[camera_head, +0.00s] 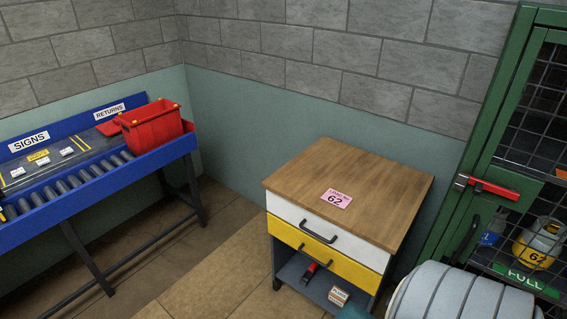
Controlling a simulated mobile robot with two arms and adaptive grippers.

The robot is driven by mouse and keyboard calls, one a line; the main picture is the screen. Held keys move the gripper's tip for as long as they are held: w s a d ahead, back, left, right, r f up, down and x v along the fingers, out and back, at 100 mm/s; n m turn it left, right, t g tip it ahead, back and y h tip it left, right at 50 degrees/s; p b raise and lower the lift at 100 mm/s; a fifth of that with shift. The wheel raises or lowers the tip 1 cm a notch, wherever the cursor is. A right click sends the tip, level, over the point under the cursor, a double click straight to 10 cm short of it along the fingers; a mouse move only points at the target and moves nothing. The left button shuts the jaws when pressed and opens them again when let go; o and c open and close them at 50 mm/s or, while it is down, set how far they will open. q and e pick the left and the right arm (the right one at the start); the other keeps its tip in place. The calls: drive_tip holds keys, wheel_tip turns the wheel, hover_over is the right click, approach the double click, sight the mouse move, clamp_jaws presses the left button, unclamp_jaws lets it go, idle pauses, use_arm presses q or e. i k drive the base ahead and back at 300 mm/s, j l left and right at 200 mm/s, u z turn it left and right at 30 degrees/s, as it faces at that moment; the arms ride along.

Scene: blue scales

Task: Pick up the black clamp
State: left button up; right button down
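No black clamp can be made out for certain. A small red and black object (310,272) lies in the open lower shelf of a drawer cabinet (350,185), under the yellow drawer (328,255); it is too small to tell what it is. Neither of my grippers shows in the head view.
A pink card marked 62 (336,199) lies on the wooden top. A small white box (338,296) sits on the lower shelf. A blue roller conveyor (95,175) with a red crate (153,127) stands left; a green mesh cage (500,160) right. Floor between is clear.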

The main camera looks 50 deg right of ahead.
sight(313, 268)
drive_tip(key=i+z, duration=0.1)
drive_tip(key=i, duration=0.4)
drive_tip(key=i+j+z, duration=0.1)
drive_tip(key=i, duration=0.4)
drive_tip(key=i+j+z, duration=0.1)
drive_tip(key=i, duration=0.4)
drive_tip(key=i+j+z, duration=0.1)
drive_tip(key=i, duration=0.4)
drive_tip(key=j, duration=0.1)
